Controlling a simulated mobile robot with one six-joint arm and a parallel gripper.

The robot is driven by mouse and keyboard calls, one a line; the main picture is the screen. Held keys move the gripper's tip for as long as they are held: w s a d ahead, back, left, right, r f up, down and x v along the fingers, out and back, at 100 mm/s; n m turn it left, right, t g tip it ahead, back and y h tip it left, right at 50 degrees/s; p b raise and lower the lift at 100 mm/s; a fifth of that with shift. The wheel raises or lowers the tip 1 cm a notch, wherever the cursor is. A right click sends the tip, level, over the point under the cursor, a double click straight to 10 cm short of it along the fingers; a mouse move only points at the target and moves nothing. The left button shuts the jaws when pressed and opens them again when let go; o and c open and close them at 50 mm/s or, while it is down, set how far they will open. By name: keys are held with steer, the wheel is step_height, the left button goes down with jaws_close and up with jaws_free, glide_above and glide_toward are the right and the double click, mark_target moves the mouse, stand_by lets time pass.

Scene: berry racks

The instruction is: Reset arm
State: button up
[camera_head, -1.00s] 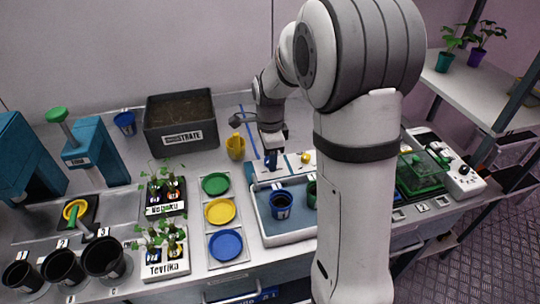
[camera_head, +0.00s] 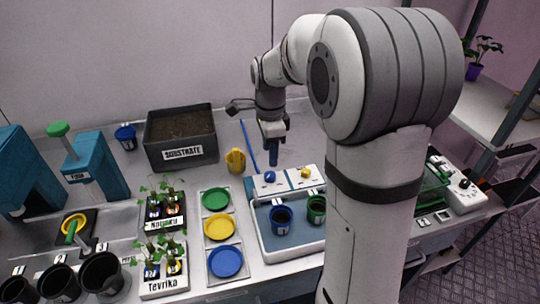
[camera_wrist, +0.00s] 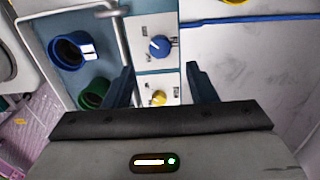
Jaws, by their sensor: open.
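My arm rises in front of the head camera, and my gripper (camera_head: 273,155) hangs above the table behind the blue and white tray station. In the wrist view my gripper (camera_wrist: 160,85) shows two dark blue fingers spread apart with nothing between them. Beyond them is the station's panel with a blue knob (camera_wrist: 159,46) and a yellow knob (camera_wrist: 158,97). The gripper is apart from both knobs. A blue pot (camera_head: 281,218) and a green pot (camera_head: 316,208) stand in the station's basin (camera_head: 270,245).
The substrate box (camera_head: 181,136) and a yellow cup (camera_head: 236,161) stand left of my gripper. Green, yellow and blue plates (camera_head: 226,261) lie left of the basin, beside the seedling trays (camera_head: 164,288). A shelf (camera_head: 490,100) stands at the right.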

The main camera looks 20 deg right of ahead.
stand_by(0.4)
steer(key=s+n+t, duration=0.2)
steer(key=s+n, duration=1.6)
steer(key=s, duration=0.3)
steer(key=shift+a+r+t, duration=0.2)
steer(key=shift+r+t, duration=0.1)
steer(key=shift+r, duration=0.15)
